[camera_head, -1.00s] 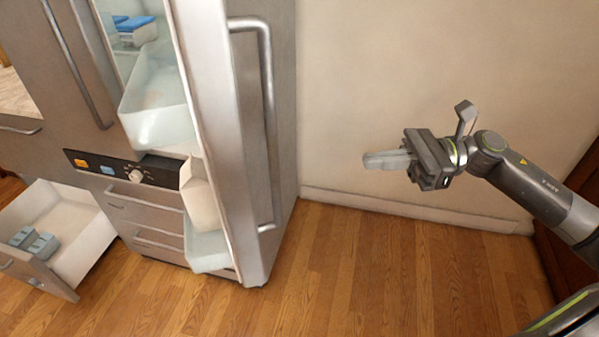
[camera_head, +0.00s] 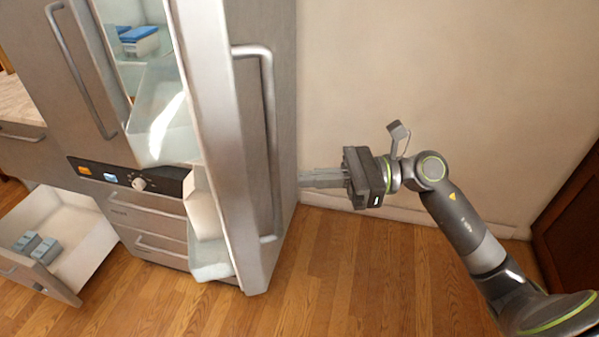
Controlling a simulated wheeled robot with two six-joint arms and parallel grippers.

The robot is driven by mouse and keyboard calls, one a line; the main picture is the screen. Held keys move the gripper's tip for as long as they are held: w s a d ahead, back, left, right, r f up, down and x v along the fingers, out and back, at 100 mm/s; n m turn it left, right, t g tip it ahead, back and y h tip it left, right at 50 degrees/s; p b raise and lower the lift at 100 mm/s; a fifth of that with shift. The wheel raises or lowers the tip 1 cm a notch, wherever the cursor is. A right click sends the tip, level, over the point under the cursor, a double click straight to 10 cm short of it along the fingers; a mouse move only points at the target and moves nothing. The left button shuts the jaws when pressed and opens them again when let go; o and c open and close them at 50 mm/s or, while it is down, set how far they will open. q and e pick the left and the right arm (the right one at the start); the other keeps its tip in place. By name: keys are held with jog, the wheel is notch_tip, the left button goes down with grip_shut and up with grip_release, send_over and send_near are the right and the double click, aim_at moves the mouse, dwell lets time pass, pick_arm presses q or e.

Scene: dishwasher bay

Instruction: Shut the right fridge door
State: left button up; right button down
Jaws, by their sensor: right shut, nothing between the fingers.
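The right fridge door (camera_head: 217,120) stands open toward me, with its long handle (camera_head: 270,150) on its right, outer face. Clear bins show on the door's inner side. The fridge interior shows to the left of the door edge. My right gripper (camera_head: 303,179) is shut and empty, pointing left, just to the right of the door's outer face. Its fingertips are close to the door's right border; I cannot tell whether they touch it. My left gripper is not in view.
An open drawer (camera_head: 85,250) with small grey-blue items juts out at lower left. A control panel (camera_head: 125,178) sits below the fridge opening. The wooden floor (camera_head: 370,280) is clear right of the door. A dark wood cabinet (camera_head: 570,220) stands at far right.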

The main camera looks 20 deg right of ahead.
jog(key=shift+p+x, duration=0.45)
jog(key=shift+x, duration=0.9)
